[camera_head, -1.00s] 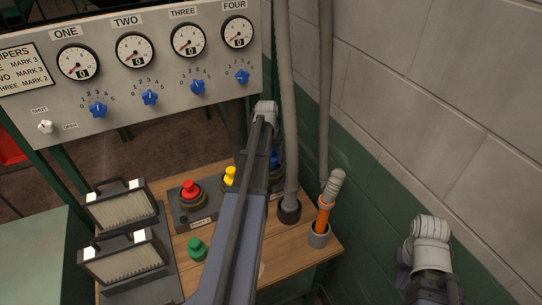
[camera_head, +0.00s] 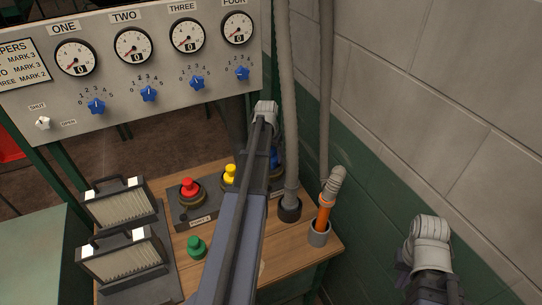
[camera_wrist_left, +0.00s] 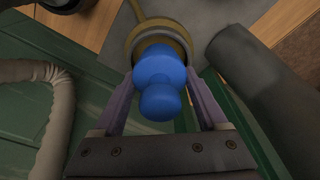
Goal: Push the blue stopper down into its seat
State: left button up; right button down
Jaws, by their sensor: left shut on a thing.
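The blue stopper (camera_wrist_left: 160,85) has a round knob and a wider round body. In the left wrist view it stands between the two fingers of my left gripper (camera_wrist_left: 160,78), which is shut on it. A brass ring seat (camera_wrist_left: 134,40) surrounds the stopper's far end; whether it is fully down in the ring I cannot tell. In the head view my left arm covers most of this spot, and only a bit of the blue stopper (camera_head: 275,158) shows beside the arm. My right arm is at the lower right, with its gripper fingers out of sight.
Red (camera_head: 190,187), yellow (camera_head: 230,173) and green (camera_head: 196,246) stoppers are on the wooden table (camera_head: 285,262). Grey hoses (camera_head: 290,130) and an orange-ended pipe (camera_head: 323,217) stand close on the right. A gauge panel (camera_head: 130,80) is behind, and a block wall (camera_head: 440,90) is at right.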

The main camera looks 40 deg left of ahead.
pick_arm(q)
jog(key=shift+f+b, duration=0.4)
jog(key=shift+f, duration=0.1)
dwell(0.3)
jog(key=o, duration=1.3)
jog(key=r+p, duration=0.5)
jog(key=s+r+p, duration=0.1)
jog(key=r+p, duration=0.1)
jog(key=p, duration=0.1)
jog(key=shift+s+d+r, duration=0.1)
jog(key=shift+d+r, duration=0.05)
jog(key=shift+r, duration=0.25)
jog(key=shift+f, duration=0.1)
